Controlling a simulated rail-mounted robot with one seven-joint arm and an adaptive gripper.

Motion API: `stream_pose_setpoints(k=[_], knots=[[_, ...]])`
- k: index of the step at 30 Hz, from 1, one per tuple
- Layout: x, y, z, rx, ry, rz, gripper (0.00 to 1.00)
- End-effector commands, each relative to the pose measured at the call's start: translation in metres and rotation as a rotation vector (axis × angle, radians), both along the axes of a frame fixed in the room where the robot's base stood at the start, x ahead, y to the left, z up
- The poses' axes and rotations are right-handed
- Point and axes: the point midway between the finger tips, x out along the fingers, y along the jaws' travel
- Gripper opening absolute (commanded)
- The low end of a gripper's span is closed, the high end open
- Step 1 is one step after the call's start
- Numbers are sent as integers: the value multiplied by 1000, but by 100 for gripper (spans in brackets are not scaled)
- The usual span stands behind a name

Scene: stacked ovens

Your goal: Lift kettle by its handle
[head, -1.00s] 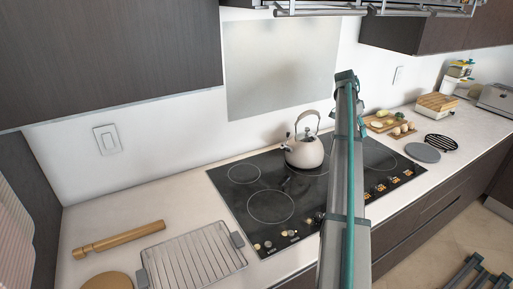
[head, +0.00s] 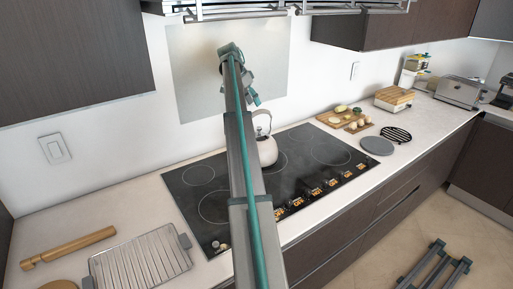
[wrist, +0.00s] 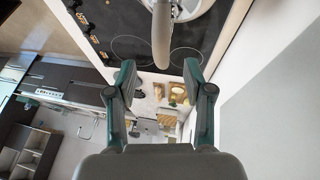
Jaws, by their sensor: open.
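The pale kettle (head: 268,150) stands upright on the black cooktop, partly hidden behind my arm in the head view. Its arched handle (head: 263,114) rises above the lid. In the wrist view the handle (wrist: 162,36) comes down from the top edge in front of the kettle's body (wrist: 196,8). My gripper (wrist: 160,76) is open and empty, one finger on each side of the picture. The handle's lower end shows near the gap between the fingertips; whether it lies between them in depth I cannot tell. In the head view my gripper (head: 252,92) is up beside the handle, mostly hidden.
The cooktop (head: 330,152) has its knobs along the front edge. A rolling pin (head: 68,247) and a wire rack (head: 140,262) lie at the left. A cutting board with food (head: 344,119), a round grey trivet (head: 377,146) and a toaster (head: 459,91) are at the right.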

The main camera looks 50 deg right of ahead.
Motion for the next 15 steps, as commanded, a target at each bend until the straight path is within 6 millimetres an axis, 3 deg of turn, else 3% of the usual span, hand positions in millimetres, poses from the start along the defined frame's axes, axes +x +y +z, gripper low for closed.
stream_pose_setpoints(k=[15], knots=[[-15, -14, -42, 2, 2, 0, 52]])
